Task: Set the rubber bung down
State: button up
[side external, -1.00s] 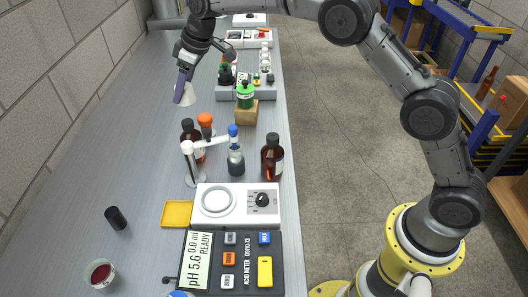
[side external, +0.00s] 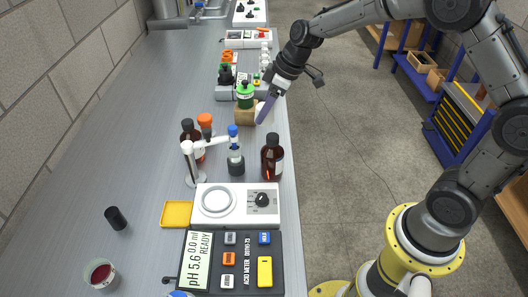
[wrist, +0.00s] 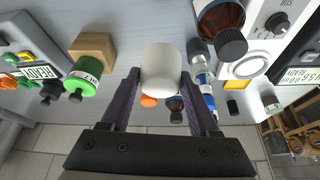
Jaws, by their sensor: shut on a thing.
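The rubber bung (wrist: 161,70) is a white, slightly tapered plug. It sits between the two dark purple fingers of my gripper (wrist: 160,84) in the wrist view, with a finger against each side. In the side external view my gripper (side external: 264,110) is shut on it by the bench's right edge, beside the wooden block with the green-capped bottle. There the bung (side external: 259,106) is mostly hidden behind a finger. I cannot tell how far its lower end is from the bench.
The wooden block (side external: 243,117) carries a green bottle (side external: 245,96) close by.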

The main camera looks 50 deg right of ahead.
notch_tip(320, 180, down, 12)
jog(key=shift+r, duration=0.2)
dwell(0.4)
jog(key=shift+f, duration=0.1)
jog(key=o, duration=1.1)
jog(key=shift+o, duration=0.2)
jog(key=shift+r, duration=0.25)
jog(key=v, duration=1.1)
jog(key=shift+r, duration=0.35)
